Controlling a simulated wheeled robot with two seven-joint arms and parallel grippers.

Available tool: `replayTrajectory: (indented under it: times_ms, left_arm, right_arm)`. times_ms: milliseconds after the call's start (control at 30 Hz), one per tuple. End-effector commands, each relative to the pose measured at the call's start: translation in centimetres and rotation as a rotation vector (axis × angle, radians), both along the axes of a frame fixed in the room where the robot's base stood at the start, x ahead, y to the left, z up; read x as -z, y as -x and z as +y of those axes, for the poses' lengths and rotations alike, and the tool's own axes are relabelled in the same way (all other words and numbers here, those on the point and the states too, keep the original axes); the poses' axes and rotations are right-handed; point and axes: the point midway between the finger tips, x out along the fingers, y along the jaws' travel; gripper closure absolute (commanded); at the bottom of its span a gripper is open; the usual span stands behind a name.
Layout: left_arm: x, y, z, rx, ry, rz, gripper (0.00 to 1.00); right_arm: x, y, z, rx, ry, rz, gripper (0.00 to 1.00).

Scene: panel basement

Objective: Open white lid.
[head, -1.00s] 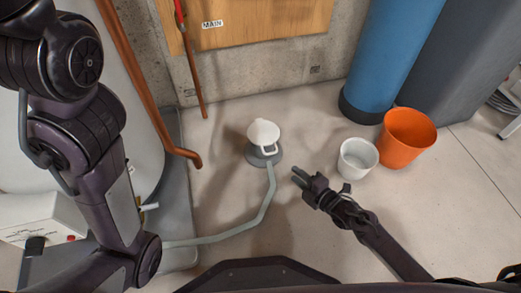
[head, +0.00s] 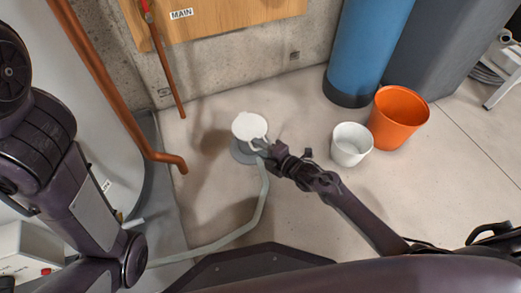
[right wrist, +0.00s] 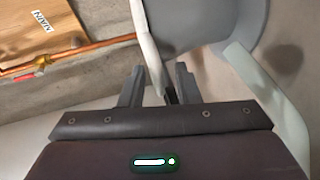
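The white lid (head: 250,126) is a round disc with a loop handle at its front right edge, above a round grey base (head: 243,153) on the floor. My right gripper (head: 263,149) is at the handle. In the right wrist view its two dark fingers (right wrist: 158,82) stand apart, with a narrow white strip of the lid (right wrist: 147,40) running down between them. The grey base (right wrist: 210,20) lies just beyond, to the right. Whether a finger touches the lid is unclear. My left arm is at the left of the head view; its gripper is out of frame.
A pale hose (head: 262,205) runs from the base along the floor. A white bucket (head: 351,146) and an orange bucket (head: 398,118) stand to the right, by a blue cylinder (head: 368,50). A copper pipe (head: 120,90) is at left.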

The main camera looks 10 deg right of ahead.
Motion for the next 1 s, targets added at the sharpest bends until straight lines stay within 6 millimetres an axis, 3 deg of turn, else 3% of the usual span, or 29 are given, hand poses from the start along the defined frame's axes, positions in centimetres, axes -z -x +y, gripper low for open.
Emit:
replayTrajectory:
  times_ms: [200,433,767,1000]
  left_arm:
    - [0.0,0.0,0.0,0.000,0.000,0.000,0.64]
    - [0.0,0.0,0.0,0.001,0.000,0.000,0.64]
    - [-0.2,0.0,0.0,0.001,0.000,0.000,0.64]
    - [-2.5,0.0,0.0,0.000,0.000,0.000,0.64]
  right_arm:
    - [0.0,0.0,0.0,0.000,0.000,0.000,0.72]
    - [0.0,0.0,0.0,0.000,0.000,0.002,1.00]
    - [0.0,0.1,0.0,0.000,0.004,0.009,1.00]
    - [-1.3,0.1,-0.1,-0.001,0.017,0.064,1.00]
